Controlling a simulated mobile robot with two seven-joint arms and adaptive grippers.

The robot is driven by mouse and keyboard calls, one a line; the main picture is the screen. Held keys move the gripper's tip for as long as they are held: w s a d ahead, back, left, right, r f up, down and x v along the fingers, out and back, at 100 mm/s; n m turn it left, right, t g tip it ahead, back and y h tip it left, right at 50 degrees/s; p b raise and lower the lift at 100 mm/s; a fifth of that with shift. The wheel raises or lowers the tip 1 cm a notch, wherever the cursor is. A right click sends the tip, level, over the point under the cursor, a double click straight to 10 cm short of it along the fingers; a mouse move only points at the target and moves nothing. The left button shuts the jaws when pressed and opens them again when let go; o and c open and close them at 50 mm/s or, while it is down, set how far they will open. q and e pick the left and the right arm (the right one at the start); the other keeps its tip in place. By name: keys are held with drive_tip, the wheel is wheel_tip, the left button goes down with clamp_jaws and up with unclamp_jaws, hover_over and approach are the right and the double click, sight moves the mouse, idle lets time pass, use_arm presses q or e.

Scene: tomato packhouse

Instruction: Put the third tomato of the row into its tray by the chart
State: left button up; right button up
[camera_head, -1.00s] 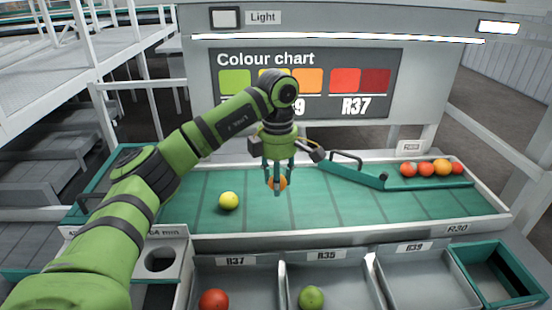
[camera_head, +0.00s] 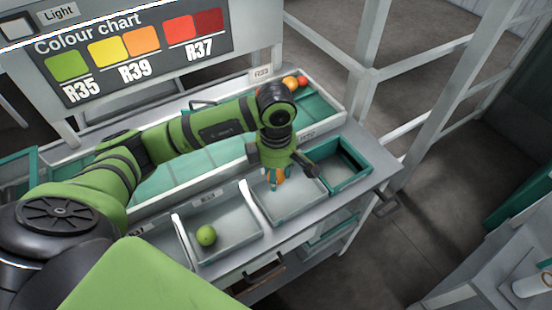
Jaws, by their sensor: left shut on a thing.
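My left gripper (camera_head: 276,178) points down and is shut on an orange tomato (camera_head: 279,174), mostly hidden between the fingers. It is over the empty grey tray (camera_head: 302,207) at the right of the tray row; I cannot tell how high above its floor. The colour chart (camera_head: 133,58) at upper left pairs green with R35, yellow and orange with R39, and red with R37. Tomatoes of the row, orange (camera_head: 290,83) and red (camera_head: 302,81) ones, show at the far end of the green bed. My right gripper is not in view.
The neighbouring grey tray (camera_head: 235,240) holds a green tomato (camera_head: 206,236). A teal crate (camera_head: 352,172) stands right of the empty tray. My left arm crosses over the green sorting bed (camera_head: 165,180) and hides much of it. White frame posts rise behind.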

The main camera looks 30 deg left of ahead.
use_arm(q)
drive_tip(key=shift+a+f, duration=0.1)
drive_tip(key=shift+f, duration=0.45)
drive_tip(key=b, duration=0.7)
hover_over(275, 203)
wheel_tip(275, 203, down, 8)
drive_tip(key=shift+r, duration=0.1)
drive_tip(key=shift+f+b, duration=0.75)
drive_tip(key=shift+b, duration=0.05)
drive_tip(key=shift+f+b, duration=0.55)
drive_tip(key=shift+b, duration=0.1)
drive_tip(key=o, duration=0.9)
drive_tip(key=shift+c, duration=0.2)
drive_tip(key=c, duration=0.3)
drive_tip(key=shift+r, duration=0.1)
